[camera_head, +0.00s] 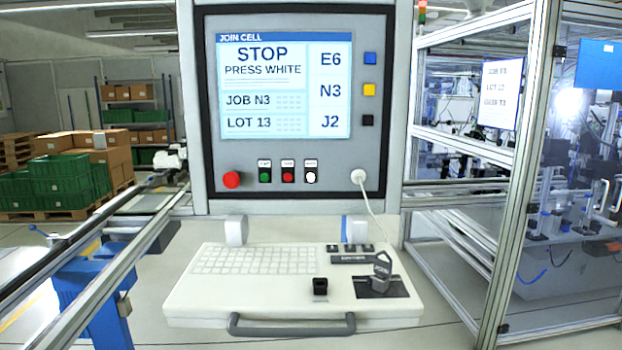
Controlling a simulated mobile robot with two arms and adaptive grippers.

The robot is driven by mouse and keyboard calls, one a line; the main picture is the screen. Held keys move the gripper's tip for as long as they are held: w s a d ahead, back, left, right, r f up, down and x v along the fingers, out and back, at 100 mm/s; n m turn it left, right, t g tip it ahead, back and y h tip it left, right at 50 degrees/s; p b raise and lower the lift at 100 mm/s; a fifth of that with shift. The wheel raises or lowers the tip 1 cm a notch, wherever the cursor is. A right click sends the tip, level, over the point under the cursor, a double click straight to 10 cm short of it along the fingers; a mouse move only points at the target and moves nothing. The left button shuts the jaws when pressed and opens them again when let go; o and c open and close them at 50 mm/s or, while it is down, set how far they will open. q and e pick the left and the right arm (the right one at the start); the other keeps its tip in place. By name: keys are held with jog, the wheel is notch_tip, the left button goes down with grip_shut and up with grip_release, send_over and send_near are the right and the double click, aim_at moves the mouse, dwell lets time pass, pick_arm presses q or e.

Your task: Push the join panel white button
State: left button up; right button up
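The white button (311,177) is the rightmost of three small buttons below the screen. A red button (288,177) and a green button (265,177) are to its left. A larger red knob (232,180) is at the far left of the row. Nothing covers the white button. Neither of my grippers is in view.
Blue (370,58), yellow (369,89) and black (367,120) buttons line the screen's right side. A white plug with a cable (358,177) is at the lower right. A keyboard console (255,260) with a grey handle juts out below. A framed cell (524,180) stands right.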

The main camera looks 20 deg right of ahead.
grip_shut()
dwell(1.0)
